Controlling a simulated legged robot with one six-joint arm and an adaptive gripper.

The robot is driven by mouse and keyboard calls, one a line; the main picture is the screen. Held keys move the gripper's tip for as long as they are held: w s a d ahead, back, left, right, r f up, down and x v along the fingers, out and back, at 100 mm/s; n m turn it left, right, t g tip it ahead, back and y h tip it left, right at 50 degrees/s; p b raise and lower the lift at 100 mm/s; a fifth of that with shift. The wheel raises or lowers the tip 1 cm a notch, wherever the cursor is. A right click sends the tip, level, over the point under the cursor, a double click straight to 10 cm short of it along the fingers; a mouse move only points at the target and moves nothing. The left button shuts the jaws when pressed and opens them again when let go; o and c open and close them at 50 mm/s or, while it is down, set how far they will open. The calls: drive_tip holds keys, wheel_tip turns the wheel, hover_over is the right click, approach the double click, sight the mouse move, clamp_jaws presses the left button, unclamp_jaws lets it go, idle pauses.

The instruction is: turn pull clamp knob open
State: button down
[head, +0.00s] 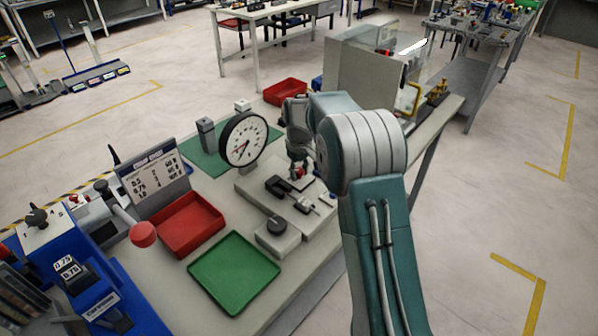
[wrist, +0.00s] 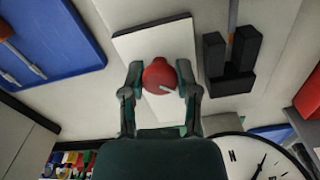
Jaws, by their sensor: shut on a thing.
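A round red knob (wrist: 158,76) with a white pointer line shows in the wrist view on a pale plate (wrist: 135,42). My gripper (wrist: 161,84) has one finger on each side of the knob and is shut on it. The white line runs toward the lower right in that view. In the head view my gripper (head: 299,173) reaches down to the red knob (head: 299,172), which is partly hidden by the fingers. A black clamp-like block (head: 280,187) lies beside it on the grey base; it also shows in the wrist view (wrist: 232,62).
A large dial gauge (head: 243,139) stands left of my gripper. A grey box with a black knob (head: 277,232), a red tray (head: 190,224) and a green tray (head: 234,272) are nearer. A guarded machine (head: 362,75) stands behind my arm.

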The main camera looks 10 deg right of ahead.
sight(298, 170)
drive_tip(key=shift+f, duration=0.1)
drive_tip(key=shift+c, duration=1.7)
unclamp_jaws()
drive_tip(key=shift+w, duration=0.1)
wheel_tip(298, 170, up, 12)
drive_tip(key=shift+a, duration=0.1)
